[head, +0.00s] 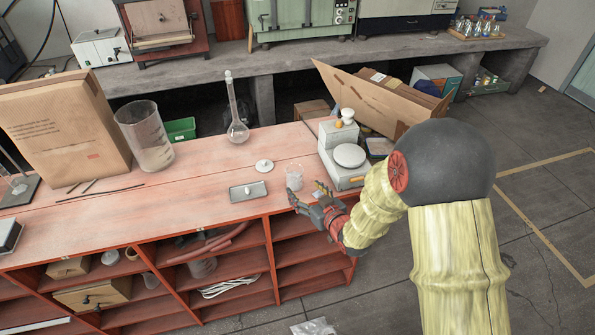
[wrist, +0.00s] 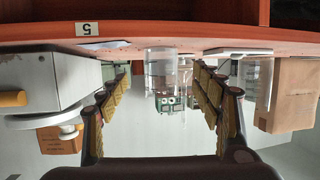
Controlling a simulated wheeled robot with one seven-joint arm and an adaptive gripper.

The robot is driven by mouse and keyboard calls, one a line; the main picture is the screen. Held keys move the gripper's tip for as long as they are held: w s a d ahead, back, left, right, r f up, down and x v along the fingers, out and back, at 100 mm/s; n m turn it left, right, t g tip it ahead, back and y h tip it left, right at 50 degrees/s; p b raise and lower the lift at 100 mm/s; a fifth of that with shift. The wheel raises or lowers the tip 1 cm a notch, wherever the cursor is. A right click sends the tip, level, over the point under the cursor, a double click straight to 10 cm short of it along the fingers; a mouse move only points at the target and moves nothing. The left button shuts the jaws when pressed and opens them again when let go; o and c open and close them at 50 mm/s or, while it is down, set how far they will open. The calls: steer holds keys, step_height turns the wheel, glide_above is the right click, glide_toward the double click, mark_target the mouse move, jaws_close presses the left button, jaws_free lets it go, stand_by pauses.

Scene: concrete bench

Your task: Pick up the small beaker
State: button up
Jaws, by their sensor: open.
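The small beaker (head: 294,178) is a clear glass cup standing upright on the red-brown bench top, left of the scale. My gripper (head: 305,196) is at the bench's front edge, just in front of the beaker, with its fingers spread and empty. The wrist view is upside down. There the small beaker (wrist: 161,72) shows between the two open fingers, beyond their tips. I cannot tell the exact gap to it.
A scale (head: 349,157) stands close on the right. A tall flask (head: 236,128), a large beaker (head: 146,140) and a paper bag (head: 62,132) stand farther left.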

mark_target(298, 182)
steer(key=shift+b+x, duration=0.3)
steer(key=shift+x, duration=1.1)
steer(key=shift+r+b+x, duration=0.2)
steer(key=shift+b+x, duration=0.6)
steer(key=shift+x, duration=1.9)
steer(key=shift+a, duration=0.1)
steer(key=shift+c, duration=0.8)
steer(key=c, duration=1.1)
steer(key=shift+r, duration=0.2)
steer(key=shift+c, duration=0.6)
